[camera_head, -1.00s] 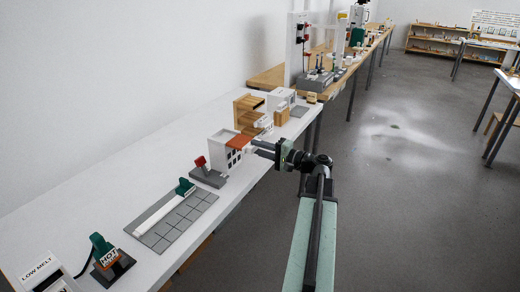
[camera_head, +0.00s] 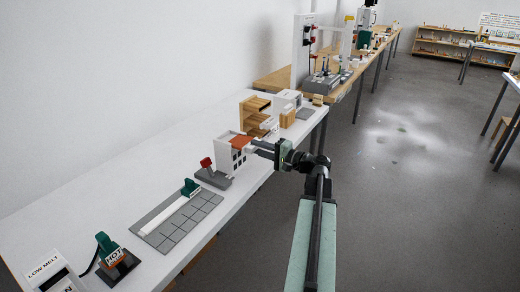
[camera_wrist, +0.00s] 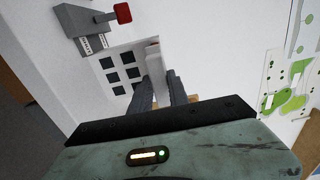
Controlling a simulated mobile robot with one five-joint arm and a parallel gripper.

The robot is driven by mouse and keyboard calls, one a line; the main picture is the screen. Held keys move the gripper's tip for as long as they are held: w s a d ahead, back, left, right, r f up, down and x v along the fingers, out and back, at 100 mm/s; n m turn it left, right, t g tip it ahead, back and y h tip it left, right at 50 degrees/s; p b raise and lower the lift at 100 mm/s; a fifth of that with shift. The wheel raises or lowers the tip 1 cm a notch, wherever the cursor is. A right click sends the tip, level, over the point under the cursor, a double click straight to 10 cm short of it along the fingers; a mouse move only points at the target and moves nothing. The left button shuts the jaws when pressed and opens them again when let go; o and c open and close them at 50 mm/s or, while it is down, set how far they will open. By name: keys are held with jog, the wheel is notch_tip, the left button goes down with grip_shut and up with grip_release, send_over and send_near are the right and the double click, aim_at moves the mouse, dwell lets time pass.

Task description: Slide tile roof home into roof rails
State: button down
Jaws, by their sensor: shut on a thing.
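The tile roof (camera_head: 242,142) is a small orange-red slab at the top of a white model house (camera_head: 225,154) with dark square windows. My gripper (camera_head: 256,147) reaches in from the right, level with the house top, and is shut on the roof's near side. In the wrist view, the two dark fingers (camera_wrist: 160,88) close around a pale piece beside the house's windowed wall (camera_wrist: 120,66). The roof rails are too small to make out, so I cannot tell how the roof sits in them.
A grey stand with a red knob (camera_head: 207,163) is just left of the house. A gridded grey mat (camera_head: 190,222) and a hot tool holder (camera_head: 115,258) lie nearer. A wooden model (camera_head: 256,112) stands behind. The floor right of the table is clear.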

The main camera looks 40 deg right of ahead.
aim_at(248, 143)
jog(key=shift+x, duration=2.2)
jog(key=c, duration=1.2)
grip_release()
jog(key=shift+o, duration=0.2)
jog(key=v, duration=0.7)
jog(key=shift+s, duration=0.4)
jog(key=shift+d, duration=0.1)
